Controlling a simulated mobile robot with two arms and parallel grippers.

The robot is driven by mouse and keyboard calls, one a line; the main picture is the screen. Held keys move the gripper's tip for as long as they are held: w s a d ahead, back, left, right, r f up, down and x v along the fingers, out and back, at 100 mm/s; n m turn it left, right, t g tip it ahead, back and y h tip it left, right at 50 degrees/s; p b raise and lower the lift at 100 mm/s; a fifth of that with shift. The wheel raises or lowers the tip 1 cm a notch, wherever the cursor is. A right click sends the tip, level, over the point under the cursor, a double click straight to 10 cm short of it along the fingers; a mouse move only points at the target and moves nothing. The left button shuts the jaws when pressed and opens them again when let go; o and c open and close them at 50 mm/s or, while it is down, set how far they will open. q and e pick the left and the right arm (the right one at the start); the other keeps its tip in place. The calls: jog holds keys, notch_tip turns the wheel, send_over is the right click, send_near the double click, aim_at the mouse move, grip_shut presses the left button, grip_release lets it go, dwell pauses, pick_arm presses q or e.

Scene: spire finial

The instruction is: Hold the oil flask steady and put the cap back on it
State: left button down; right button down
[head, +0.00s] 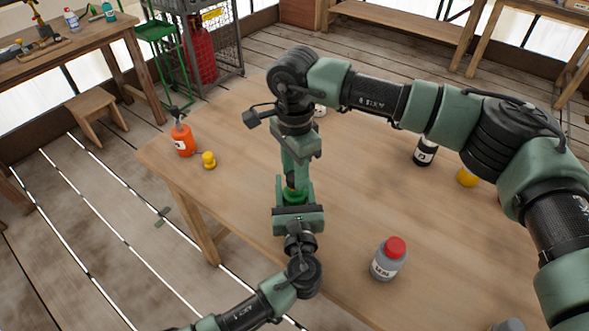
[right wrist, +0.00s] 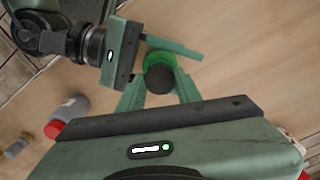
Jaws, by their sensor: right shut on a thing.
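The oil flask (right wrist: 160,55) is bright green and stands on the table, mostly hidden by my grippers; a little of its green shows in the head view. My left gripper (head: 292,198) comes from the near side, with its fingers closed around the flask. My right gripper (right wrist: 160,88) points down from above and is shut on the dark round cap (right wrist: 159,79). In the right wrist view the cap lines up over the flask. Whether it touches the flask's neck is hidden.
On the wooden table (head: 345,205) stand an orange bottle (head: 183,139) and a small yellow item (head: 208,159) at left. A grey bottle with a red cap (head: 386,262) stands nearer, to the right. A black bottle (head: 425,153) and a yellow item (head: 467,177) stand at right.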

aim_at(295, 202)
jog(key=shift+f, duration=0.9)
jog(key=shift+f, duration=0.55)
